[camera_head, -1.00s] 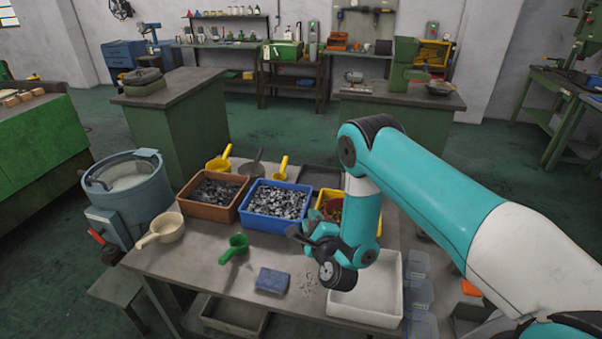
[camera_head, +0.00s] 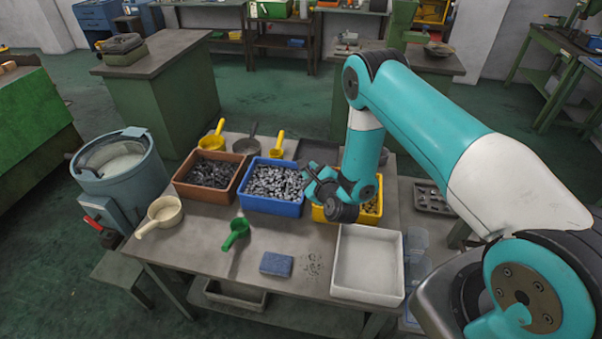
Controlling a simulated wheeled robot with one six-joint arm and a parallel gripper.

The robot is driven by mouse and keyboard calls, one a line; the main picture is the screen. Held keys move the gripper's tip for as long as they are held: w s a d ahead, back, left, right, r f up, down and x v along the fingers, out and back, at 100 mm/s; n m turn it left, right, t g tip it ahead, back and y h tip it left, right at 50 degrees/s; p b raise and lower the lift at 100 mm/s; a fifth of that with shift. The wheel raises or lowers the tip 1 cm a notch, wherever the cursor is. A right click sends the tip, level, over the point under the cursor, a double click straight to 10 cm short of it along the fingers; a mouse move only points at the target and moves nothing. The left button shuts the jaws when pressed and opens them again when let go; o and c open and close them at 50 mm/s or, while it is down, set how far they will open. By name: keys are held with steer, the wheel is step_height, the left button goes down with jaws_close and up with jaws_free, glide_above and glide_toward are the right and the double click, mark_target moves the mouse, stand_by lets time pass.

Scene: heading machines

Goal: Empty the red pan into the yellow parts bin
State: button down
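The yellow parts bin (camera_head: 369,217) stands on the table to the right of the blue bin, with brass-coloured parts in it. My arm covers its left and back portion. My gripper (camera_head: 311,178) is at the left edge of the yellow bin, over the right end of the blue bin. Its dark fingers are small and partly hidden by my wrist, so I cannot tell if they are open or shut. I cannot make out the red pan now; it may be hidden behind my arm.
The blue bin (camera_head: 270,206) and brown bin (camera_head: 184,192) hold grey metal parts. A white tray (camera_head: 338,266), blue block (camera_head: 276,263), green scoop (camera_head: 235,232) and cream pan (camera_head: 160,214) are on the table. Yellow scoops and a dark pan (camera_head: 250,142) lie behind.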

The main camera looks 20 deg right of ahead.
steer(key=d+b, duration=0.1)
steer(key=b, duration=0.1)
steer(key=w+d+r+m+b, duration=0.1)
steer(key=b, duration=0.1)
steer(key=d+r+m+g+b, duration=0.1)
steer(key=b, duration=0.1)
steer(key=shift+w+d+y, duration=0.15)
steer(key=shift+d+y, duration=0.2)
steer(key=shift+y, duration=0.05)
steer(key=shift+a+b, duration=0.15)
steer(key=shift+b, duration=0.5)
steer(key=w+d+r+m+g+y+p, duration=0.1)
steer(key=w+d+m, duration=0.5)
steer(key=d, duration=0.6)
steer(key=shift+d+r+g+y, duration=0.2)
steer(key=shift+r+g+y, duration=0.25)
steer(key=shift+g+y, duration=0.9)
steer(key=shift+t+y, duration=0.25)
